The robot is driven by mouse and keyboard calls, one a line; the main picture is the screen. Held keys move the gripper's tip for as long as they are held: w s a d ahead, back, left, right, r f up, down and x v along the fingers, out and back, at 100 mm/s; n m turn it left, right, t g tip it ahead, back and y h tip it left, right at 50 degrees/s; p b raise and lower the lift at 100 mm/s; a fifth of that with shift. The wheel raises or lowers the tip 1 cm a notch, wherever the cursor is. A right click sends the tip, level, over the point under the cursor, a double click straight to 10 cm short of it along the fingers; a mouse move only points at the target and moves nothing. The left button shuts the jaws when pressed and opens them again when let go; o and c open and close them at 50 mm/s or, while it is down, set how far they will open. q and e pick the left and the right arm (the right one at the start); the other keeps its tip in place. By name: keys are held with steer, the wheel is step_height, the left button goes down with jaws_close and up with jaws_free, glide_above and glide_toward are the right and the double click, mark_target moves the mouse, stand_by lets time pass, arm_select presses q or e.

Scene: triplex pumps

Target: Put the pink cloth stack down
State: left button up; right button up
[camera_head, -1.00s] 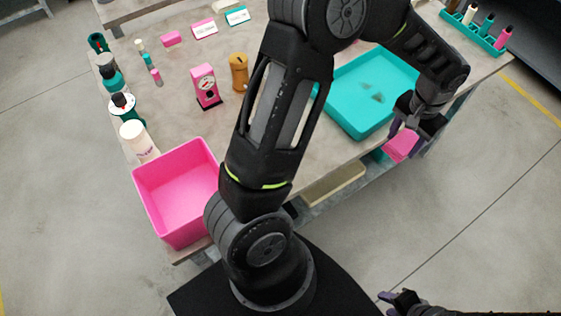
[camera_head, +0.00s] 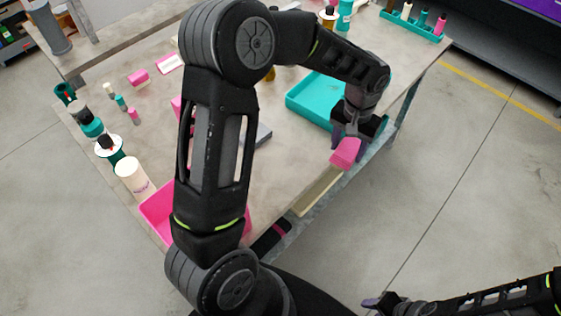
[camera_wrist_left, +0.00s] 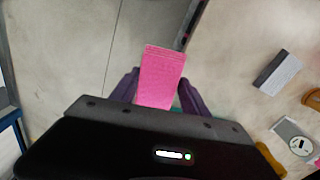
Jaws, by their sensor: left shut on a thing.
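The pink cloth stack (camera_head: 346,152) is held in my left gripper (camera_head: 348,137), in the head view at the table's front right edge, near the teal tray's near corner. In the left wrist view the stack (camera_wrist_left: 162,75) sticks out between the two purple fingers of my left gripper (camera_wrist_left: 158,88), which are shut on its sides. The table edge passes behind it there, with floor to the left. I cannot tell how high it is above the tabletop. My right gripper (camera_head: 375,301) is low at the bottom of the head view, away from the table; its jaw opening is unclear.
The teal tray (camera_head: 302,105) lies on the table (camera_head: 290,165), partly behind my left arm. A pink bin (camera_head: 153,216) stands at the near left corner. A grey block (camera_wrist_left: 277,72) lies on bare tabletop. Bottles line the left edge; a teal rack (camera_head: 400,28) is far right.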

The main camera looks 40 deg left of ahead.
arm_select(q)
steer(key=s+a+n+b, duration=0.2)
steer(key=a+n+b, duration=0.1)
steer(key=a+n, duration=0.45)
step_height(320, 180, up, 2)
steer(key=n+b, duration=0.3)
steer(key=n, duration=0.6)
glide_above(282, 162)
steer(key=shift+a, duration=0.15)
steer(key=shift+f, duration=3.15)
steer(key=shift+f+p, duration=0.1)
steer(key=shift+p, duration=0.2)
step_height(282, 162, down, 3)
steer(key=shift+f, duration=0.3)
